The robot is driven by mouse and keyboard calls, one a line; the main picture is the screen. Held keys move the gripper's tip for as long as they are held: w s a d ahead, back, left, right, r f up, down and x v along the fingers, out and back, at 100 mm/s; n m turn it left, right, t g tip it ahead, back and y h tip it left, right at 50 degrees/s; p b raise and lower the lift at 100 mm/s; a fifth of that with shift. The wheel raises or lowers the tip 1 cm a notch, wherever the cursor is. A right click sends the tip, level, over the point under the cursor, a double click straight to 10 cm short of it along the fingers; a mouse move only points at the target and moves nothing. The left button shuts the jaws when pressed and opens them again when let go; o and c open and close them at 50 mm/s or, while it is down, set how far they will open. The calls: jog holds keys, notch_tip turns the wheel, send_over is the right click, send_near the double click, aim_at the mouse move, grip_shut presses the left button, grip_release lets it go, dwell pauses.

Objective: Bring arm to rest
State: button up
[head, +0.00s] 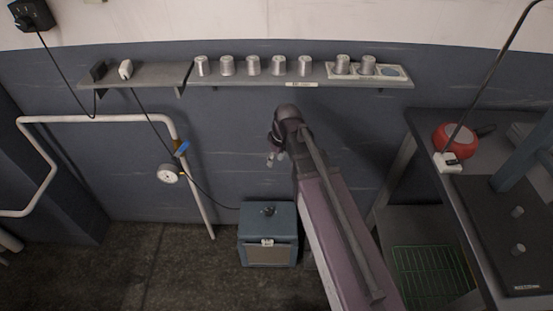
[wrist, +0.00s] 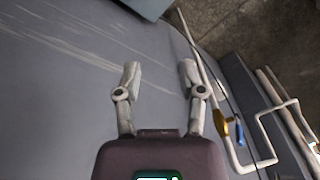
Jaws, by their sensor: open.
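My gripper (head: 275,158) hangs at the end of my raised arm in the head view, in front of the blue-grey wall and below the shelf. In the wrist view my gripper (wrist: 159,80) shows two fingers spread apart with nothing between them. It is open and empty. It touches nothing that I can see.
A wall shelf (head: 290,82) carries several metal cups (head: 252,65) above my gripper. A white pipe with a gauge (head: 168,173) is to the left. A blue box (head: 267,233) stands on the floor below. A bench (head: 470,190) with a red round object (head: 452,138) is at right.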

jog(key=shift+s+d, duration=0.1)
jog(key=shift+d, duration=0.05)
dwell(0.5)
jog(key=s+d+r+m+h+p, duration=0.2)
jog(key=s+d+r+m+p, duration=0.5)
jog(key=d, duration=0.5)
notch_tip(320, 180, up, 3)
jog(key=s+p, duration=0.2)
jog(key=p, duration=0.1)
jog(key=shift+d+f+m+g, duration=0.2)
jog(key=shift+d+m+g, duration=0.1)
jog(key=shift+m, duration=0.1)
dwell(1.0)
jog(key=shift+o, duration=0.8)
